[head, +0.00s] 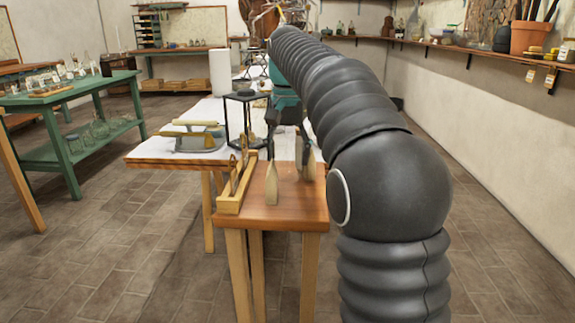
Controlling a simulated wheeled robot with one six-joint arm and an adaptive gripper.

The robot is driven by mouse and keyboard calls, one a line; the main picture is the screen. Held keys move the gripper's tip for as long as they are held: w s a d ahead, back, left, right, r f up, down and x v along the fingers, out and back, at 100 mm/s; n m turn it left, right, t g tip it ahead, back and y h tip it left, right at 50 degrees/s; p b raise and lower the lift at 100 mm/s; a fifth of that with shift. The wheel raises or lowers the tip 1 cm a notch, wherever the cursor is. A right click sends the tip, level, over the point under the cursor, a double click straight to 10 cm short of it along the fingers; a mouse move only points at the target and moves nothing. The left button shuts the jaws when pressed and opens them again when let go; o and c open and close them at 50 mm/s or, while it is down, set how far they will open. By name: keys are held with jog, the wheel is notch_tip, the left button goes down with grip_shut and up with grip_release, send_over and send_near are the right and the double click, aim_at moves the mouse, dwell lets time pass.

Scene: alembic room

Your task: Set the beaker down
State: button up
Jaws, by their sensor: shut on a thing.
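My gripper (289,178) hangs below my teal and dark wrist, over the near wooden tabletop (300,218). Its two fingers look dark above and beige below, with a narrow gap between them. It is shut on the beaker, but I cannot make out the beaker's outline. I cannot tell whether the beaker touches the tabletop. My arm covers the area just right of the gripper.
A wooden rack (232,188) stands along the tabletop's left edge. Behind are a black frame stand (241,116), a device with wooden handles (199,136) and a white cylinder (219,72). A green glassware table (112,88) stands left. A clear floor strip separates them.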

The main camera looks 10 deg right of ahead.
jog(key=shift+f, duration=1)
jog(key=shift+f, duration=0.1)
jog(key=o, duration=1.8)
jog(key=shift+c, duration=0.2)
notch_tip(320, 180, up, 12)
jog(key=p, duration=0.2)
jog(key=shift+s, duration=0.1)
